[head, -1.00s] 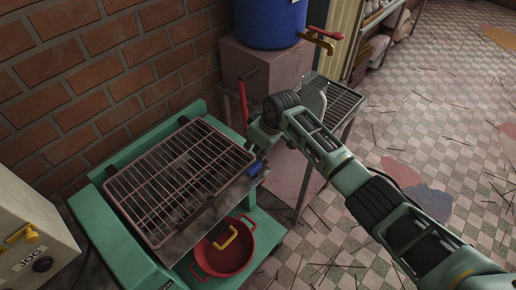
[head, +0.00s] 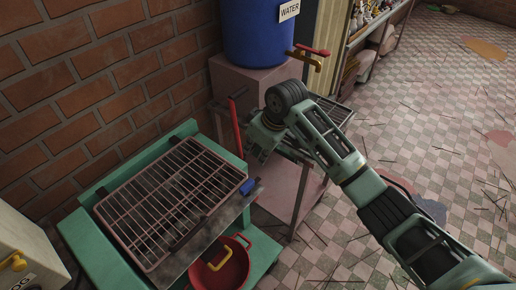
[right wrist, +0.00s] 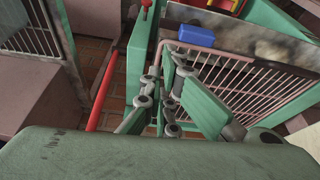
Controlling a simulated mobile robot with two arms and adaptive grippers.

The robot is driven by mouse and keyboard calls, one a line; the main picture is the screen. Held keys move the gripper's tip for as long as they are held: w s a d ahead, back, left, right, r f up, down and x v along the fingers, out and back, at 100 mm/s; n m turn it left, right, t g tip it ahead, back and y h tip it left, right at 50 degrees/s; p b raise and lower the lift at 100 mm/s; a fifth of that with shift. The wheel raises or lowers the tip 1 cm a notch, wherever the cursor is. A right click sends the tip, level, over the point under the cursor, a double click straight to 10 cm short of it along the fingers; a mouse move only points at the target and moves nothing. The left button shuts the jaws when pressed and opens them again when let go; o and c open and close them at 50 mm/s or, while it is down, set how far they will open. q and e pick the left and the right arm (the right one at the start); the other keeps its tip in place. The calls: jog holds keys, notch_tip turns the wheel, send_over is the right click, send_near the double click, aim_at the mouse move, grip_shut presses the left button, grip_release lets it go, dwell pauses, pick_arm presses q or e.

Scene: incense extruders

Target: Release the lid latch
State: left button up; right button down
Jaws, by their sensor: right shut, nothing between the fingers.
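A pink wire-mesh lid (head: 160,215) lies flat over a teal machine frame (head: 93,240). A blue latch (head: 249,186) sits at the lid's right edge, near its far right corner. The latch also shows in the right wrist view (right wrist: 197,35), just beyond my fingers. My right gripper (head: 258,152) is above and behind the latch, apart from it. Its fingers (right wrist: 172,80) are shut and empty. Whether the latch is fastened cannot be told. My left gripper is out of view.
A red lever (head: 235,125) rises beside my right gripper. A blue water barrel (head: 262,35) stands on a pink block behind. A brick wall is at left; open tiled floor lies right.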

jog(key=shift+v, duration=1.15)
